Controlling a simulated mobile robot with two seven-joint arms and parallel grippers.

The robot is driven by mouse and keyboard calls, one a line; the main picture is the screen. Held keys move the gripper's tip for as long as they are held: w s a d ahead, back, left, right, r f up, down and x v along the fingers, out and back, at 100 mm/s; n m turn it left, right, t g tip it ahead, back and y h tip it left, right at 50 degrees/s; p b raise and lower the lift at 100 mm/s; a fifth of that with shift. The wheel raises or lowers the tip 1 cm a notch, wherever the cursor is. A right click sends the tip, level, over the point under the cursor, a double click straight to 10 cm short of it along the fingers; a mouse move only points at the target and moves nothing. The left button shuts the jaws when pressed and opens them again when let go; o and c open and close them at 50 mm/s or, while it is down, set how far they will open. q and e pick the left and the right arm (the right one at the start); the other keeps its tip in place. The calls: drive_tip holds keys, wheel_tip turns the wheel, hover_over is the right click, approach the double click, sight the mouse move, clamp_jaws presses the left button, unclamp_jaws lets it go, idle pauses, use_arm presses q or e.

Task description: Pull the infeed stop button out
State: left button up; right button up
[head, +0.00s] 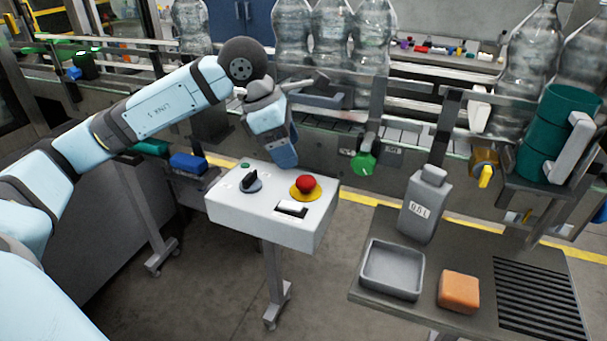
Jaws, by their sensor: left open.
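The infeed stop button is a red mushroom button (305,183) on a yellow round plate, on top of a white control box (228,209) that stands on a grey post. My left gripper (286,163) points down just behind and to the left of the button. It looks apart from the button, and its jaws are open, though the gap between the fingers is hard to see from here. A black selector knob (250,182), a small green button (244,165) and a white-and-black switch (291,208) share the box top. My right gripper is out of view.
A conveyor with large clear bottles (373,45) runs behind the box. At the right, a dark table (440,322) holds a grey tray (365,275), an orange block (458,291) and a grey bottle (424,205). A green knob (363,163) hangs at the conveyor's front.

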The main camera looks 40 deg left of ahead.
sight(305, 179)
use_arm(q)
drive_tip(key=x, duration=0.7)
drive_tip(key=shift+w+d+f, duration=0.1)
drive_tip(key=shift+w+f, duration=0.05)
drive_tip(key=shift+f, duration=0.05)
